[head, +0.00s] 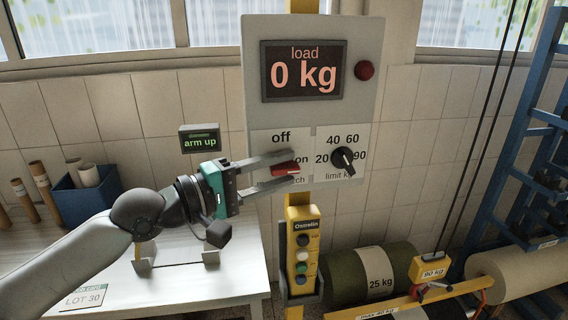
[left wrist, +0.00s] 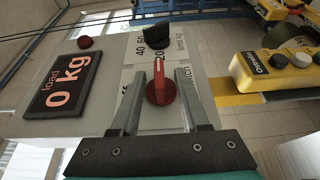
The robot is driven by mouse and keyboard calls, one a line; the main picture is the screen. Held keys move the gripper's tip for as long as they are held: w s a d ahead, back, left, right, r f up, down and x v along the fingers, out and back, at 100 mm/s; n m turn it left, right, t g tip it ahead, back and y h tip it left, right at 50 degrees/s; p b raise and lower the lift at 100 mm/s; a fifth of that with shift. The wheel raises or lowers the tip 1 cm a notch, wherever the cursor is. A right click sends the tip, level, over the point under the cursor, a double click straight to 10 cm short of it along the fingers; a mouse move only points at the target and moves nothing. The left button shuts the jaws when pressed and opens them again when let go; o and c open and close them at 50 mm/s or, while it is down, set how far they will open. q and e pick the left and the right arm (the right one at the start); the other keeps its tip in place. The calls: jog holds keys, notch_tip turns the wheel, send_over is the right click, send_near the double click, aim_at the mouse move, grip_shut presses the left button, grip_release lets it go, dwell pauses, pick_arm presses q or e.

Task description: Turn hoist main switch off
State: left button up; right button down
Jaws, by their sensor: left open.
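The red main switch (head: 286,169) sits on the front of the grey hoist panel (head: 255,110), under the "off" label and left of the "on" label. Its handle lies about level and points toward "on". In the left wrist view the red switch (left wrist: 161,92) shows between the fingers. My left gripper (head: 291,166) is open at the panel, one finger above the switch and one below it. I cannot tell whether the fingers touch it. The fingers partly cover the labels. My right gripper is not in view.
A black limit knob (head: 343,159) is close right of the switch, and a red lamp (head: 364,70) is above. A yellow pendant control (head: 302,250) hangs below.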

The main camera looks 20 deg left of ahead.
pick_arm(q)
jog(key=shift+w+d, duration=0.4)
jog(key=shift+w, duration=0.05)
jog(key=shift+c, duration=0.3)
grip_shut()
